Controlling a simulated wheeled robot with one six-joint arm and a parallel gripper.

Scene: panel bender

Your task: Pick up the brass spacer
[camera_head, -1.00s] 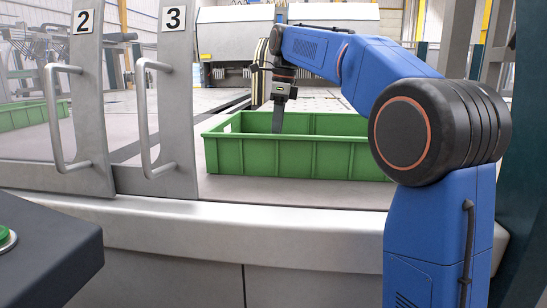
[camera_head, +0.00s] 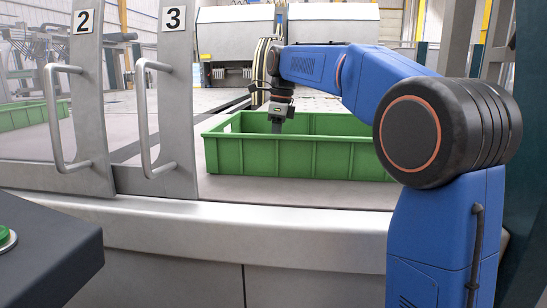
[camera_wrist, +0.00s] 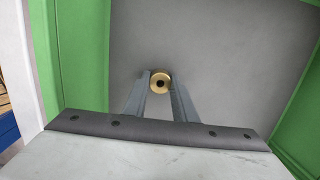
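The brass spacer (camera_wrist: 160,82) is a round gold ring with a dark center hole. In the wrist view it lies on the grey floor of the green crate (camera_wrist: 85,55), near the crate's left wall. My gripper (camera_wrist: 161,88) points down toward it with fingers apart, and the spacer shows between the fingertips. I cannot tell whether the fingers touch it. In the head view my gripper (camera_head: 277,125) reaches down into the green crate (camera_head: 300,160), its tips hidden behind the front wall. The spacer is hidden there.
The crate's walls stand close around my gripper. A green button (camera_head: 6,238) sits at the lower left.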

